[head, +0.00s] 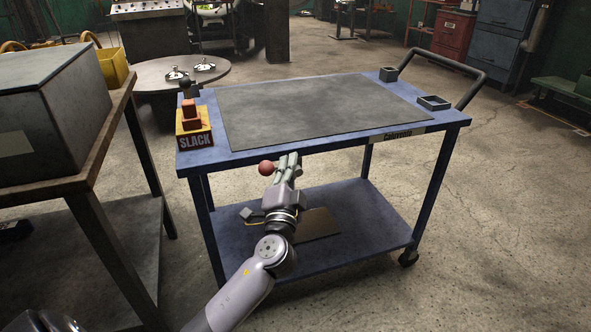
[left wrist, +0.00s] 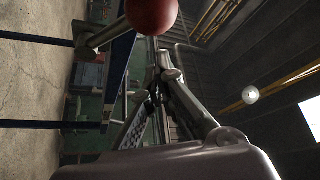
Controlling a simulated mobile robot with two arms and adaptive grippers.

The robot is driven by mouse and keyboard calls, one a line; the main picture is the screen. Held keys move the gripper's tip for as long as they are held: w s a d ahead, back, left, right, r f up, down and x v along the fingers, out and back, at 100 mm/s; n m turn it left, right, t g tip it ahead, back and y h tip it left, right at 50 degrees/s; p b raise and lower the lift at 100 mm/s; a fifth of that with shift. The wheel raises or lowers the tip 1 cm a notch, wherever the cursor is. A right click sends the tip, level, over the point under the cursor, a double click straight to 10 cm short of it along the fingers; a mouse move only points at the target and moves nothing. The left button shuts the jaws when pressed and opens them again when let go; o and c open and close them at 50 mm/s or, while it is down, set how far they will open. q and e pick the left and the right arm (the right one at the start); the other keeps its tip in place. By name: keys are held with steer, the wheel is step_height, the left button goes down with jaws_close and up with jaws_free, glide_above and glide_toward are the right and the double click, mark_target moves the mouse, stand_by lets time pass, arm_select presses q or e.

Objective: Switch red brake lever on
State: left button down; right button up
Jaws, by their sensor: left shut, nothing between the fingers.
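The red ball knob (head: 266,168) of the brake lever shows at the front of the blue cart, just below the top's front edge. In the left wrist view the red knob (left wrist: 152,14) is at the top, on a short grey rod (left wrist: 106,34). My left gripper (head: 291,161) is in front of the cart, just right of the knob in the head view. Its fingers are shut and empty. In the left wrist view the gripper (left wrist: 160,66) points up, its tips close below the knob; I cannot tell if they touch. My right gripper is not in view.
A wooden workbench (head: 88,180) with a grey box stands at the left. The floor at the right is clear.

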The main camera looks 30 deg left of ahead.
arm_select(q)
steer(key=shift+s+a+f, duration=0.4)
steer(key=shift+s+a, duration=0.1)
steer(key=shift+a, duration=0.1)
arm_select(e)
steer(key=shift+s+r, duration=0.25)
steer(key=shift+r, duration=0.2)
arm_select(q)
steer(key=shift+f, duration=0.1)
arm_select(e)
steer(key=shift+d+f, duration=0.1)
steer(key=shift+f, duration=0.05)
arm_select(q)
steer(key=shift+s+a+f+n+y+b, duration=0.15)
steer(key=shift+n+y+b, duration=0.2)
steer(key=shift+b, duration=0.65)
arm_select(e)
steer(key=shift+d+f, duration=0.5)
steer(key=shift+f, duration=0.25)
